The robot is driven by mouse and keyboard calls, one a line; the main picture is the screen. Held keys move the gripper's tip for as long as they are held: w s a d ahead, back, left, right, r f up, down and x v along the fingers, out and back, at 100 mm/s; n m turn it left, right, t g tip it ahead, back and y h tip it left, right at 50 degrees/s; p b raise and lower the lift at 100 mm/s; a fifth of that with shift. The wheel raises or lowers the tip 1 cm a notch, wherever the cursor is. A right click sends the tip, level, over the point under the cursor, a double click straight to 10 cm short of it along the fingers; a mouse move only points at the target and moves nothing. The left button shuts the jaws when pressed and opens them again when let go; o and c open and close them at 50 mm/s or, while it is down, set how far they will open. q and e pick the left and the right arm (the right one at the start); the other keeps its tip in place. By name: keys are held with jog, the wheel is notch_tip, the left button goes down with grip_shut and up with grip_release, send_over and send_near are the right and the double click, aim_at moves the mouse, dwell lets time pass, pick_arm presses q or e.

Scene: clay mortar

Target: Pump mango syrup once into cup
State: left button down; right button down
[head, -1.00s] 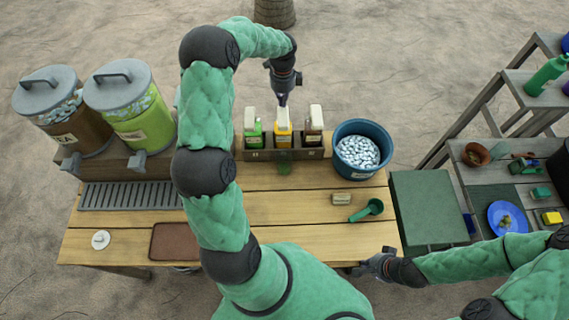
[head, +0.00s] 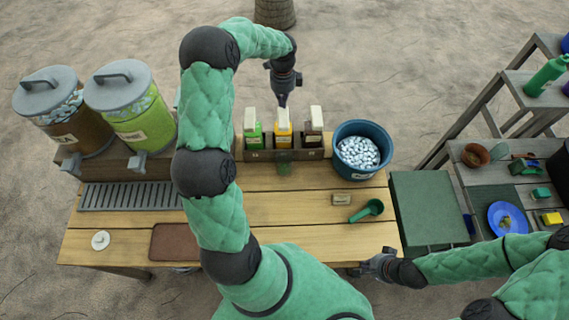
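The middle one, the yellow-orange syrup bottle (head: 283,138), has a pale pump head (head: 282,115). A small translucent green cup (head: 284,166) stands on the table just in front of the rack, below that bottle. My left gripper (head: 283,102) points down at the top of the middle pump, with its fingertips together. Whether it touches the pump is hard to tell. My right gripper (head: 364,265) is low at the table's front right edge, away from the bottles; its fingers are too small to read.
A green bottle (head: 253,135) and a dark bottle (head: 314,135) flank the middle one. A blue ice bucket (head: 338,141) stands right of the rack. Two drink dispensers stand left.

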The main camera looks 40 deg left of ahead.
aim_at(283, 110)
pick_arm(q)
jog(key=shift+f, duration=0.3)
jog(key=shift+f+b, duration=1.05)
jog(key=shift+f, duration=0.7)
jog(key=shift+r, duration=0.2)
jog(key=shift+r+p, duration=1.3)
jog(key=shift+r, duration=0.5)
jog(key=shift+r, duration=0.15)
notch_tip(283, 110, up, 6)
jog(key=p, duration=0.4)
